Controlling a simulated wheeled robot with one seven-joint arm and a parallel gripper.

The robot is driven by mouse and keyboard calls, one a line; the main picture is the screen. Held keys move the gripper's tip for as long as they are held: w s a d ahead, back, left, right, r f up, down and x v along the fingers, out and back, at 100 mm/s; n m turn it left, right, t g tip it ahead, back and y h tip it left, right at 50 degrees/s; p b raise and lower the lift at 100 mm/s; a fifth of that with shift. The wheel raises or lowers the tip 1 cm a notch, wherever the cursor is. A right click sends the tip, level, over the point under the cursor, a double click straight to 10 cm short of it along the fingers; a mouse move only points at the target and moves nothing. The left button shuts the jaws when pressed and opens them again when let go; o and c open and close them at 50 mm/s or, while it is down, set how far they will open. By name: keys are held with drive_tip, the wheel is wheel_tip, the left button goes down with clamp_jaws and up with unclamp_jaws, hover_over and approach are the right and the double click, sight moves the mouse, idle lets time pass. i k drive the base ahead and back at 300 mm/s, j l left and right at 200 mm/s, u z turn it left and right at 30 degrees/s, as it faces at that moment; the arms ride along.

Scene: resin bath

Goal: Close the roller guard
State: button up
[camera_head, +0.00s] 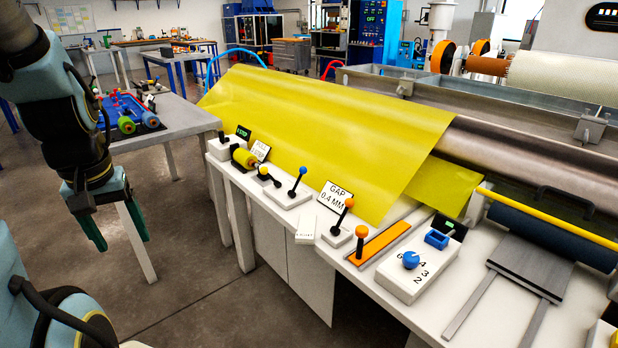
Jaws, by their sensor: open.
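A large translucent yellow sheet (320,120) slopes over the bench beside the long metal roller (490,155). I cannot tell for sure whether it is the roller guard. At the right, a yellow bar (545,215) runs along a dark blue roller (560,238), with a black handle (566,200) just above. This may be part of the guard, and it is cut off by the picture edge. My gripper (114,228), with green fingers, hangs at the left, open and empty. It is well apart from the sheet and the bar.
Several levers, including a blue-knobbed one (297,182) and orange-knobbed ones (355,240), stand along the bench's front edge. A side table (180,122) with tools stands behind my gripper. The floor between is clear.

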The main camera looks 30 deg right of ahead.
sight(588, 215)
drive_tip(key=l+z, duration=0.25)
drive_tip(key=z, duration=0.15)
drive_tip(key=l+z, duration=0.25)
drive_tip(key=z, duration=0.15)
drive_tip(key=l+z, duration=0.25)
drive_tip(key=z, duration=0.15)
